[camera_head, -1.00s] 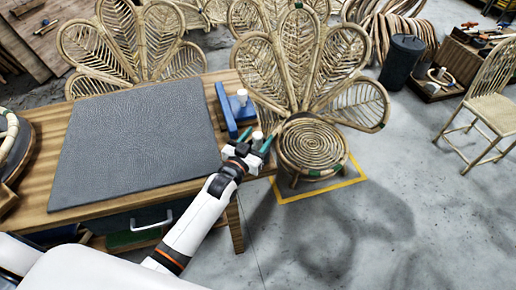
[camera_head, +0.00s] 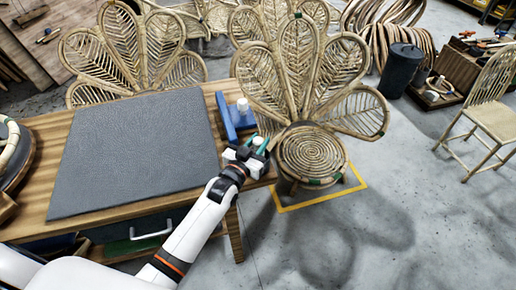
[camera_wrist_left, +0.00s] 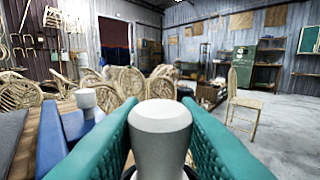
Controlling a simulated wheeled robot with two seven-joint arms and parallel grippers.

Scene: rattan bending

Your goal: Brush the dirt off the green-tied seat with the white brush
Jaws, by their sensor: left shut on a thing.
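The white brush (camera_wrist_left: 160,125) shows as a rounded white handle between the teal fingers in the left wrist view. Its bristles are hidden. My left gripper (camera_head: 257,146) is shut on this handle at the table's right edge. The green-tied seat (camera_head: 312,152) is a round coiled rattan seat with a fan-shaped back and green ties. It stands on the floor just right of the gripper, apart from it. I cannot make out dirt on it. My right gripper is out of view.
A blue holder (camera_head: 226,117) with another white-topped piece (camera_head: 242,104) stands left of the gripper. A dark mat (camera_head: 135,150) covers much of the wooden table. Yellow floor tape (camera_head: 325,197) borders the seat. Another fan-backed chair (camera_head: 130,45) stands behind the table.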

